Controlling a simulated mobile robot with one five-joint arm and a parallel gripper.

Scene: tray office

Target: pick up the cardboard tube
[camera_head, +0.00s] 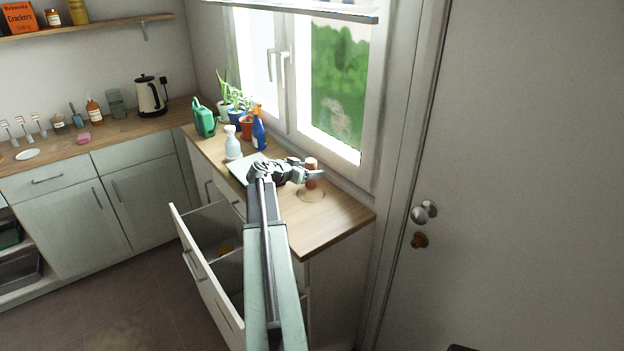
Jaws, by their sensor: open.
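A small upright reddish-brown cylinder (312,167), which looks like the cardboard tube, stands on the wooden counter below the window. My gripper (314,170) is open, its fingers pointing right at the cylinder. One finger overlaps the cylinder in the picture. I cannot tell whether the fingers touch it or sit around it. The cylinder's left side is partly hidden by my gripper.
A pale tray or board (246,166) lies left of my gripper. A white spray bottle (233,146), a blue bottle (259,135), potted plants and a green watering can (203,119) stand behind. An open drawer (205,275) juts out below. The counter's right end (345,216) is clear.

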